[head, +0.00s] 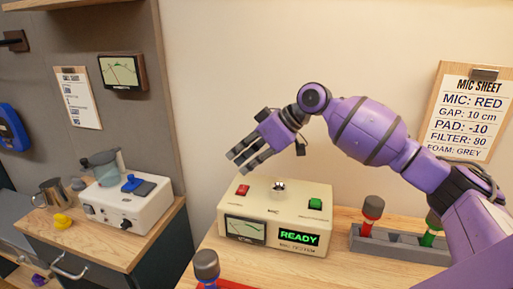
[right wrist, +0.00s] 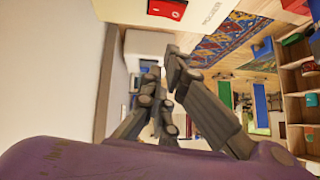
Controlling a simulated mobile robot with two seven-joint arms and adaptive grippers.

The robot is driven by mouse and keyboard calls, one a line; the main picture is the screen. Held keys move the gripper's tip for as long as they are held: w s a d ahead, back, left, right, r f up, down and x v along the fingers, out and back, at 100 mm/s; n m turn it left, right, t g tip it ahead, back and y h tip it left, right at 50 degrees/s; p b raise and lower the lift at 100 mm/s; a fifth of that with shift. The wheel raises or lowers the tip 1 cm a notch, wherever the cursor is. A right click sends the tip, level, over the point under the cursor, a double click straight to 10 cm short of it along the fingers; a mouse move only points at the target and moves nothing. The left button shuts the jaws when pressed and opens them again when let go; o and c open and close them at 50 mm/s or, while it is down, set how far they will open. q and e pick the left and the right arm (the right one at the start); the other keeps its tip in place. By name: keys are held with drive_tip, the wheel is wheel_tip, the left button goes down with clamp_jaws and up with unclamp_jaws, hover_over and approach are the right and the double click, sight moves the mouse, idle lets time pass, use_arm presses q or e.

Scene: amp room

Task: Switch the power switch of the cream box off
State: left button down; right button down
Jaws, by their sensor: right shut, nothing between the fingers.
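The cream box (head: 272,210) stands on the wooden table. Its top has a red switch (head: 243,190) at left, a silver knob (head: 279,187) in the middle and a green switch (head: 315,203) at right. Its front shows a needle meter and a lit green "READY" display (head: 298,238). My right gripper (head: 243,162) is shut and empty, above and behind the red switch, apart from the box. In the right wrist view, the fingers (right wrist: 160,78) point up the picture, and the red switch (right wrist: 166,9) shows at the top edge beyond them. My left gripper is out of view.
A grey holder (head: 395,243) with red and green microphones stands right of the box. Another microphone (head: 206,265) is at the front left. A white machine (head: 125,205) sits on a separate counter at left. The wall is close behind the box.

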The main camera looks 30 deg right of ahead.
sight(242, 188)
drive_tip(key=f, duration=0.2)
drive_tip(key=shift+a+f, duration=0.25)
drive_tip(key=shift+f, duration=0.05)
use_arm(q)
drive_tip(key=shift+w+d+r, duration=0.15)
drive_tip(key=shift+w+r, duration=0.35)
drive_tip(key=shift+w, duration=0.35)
use_arm(e)
drive_tip(key=shift+s+f, duration=0.1)
drive_tip(key=shift+f, duration=0.7)
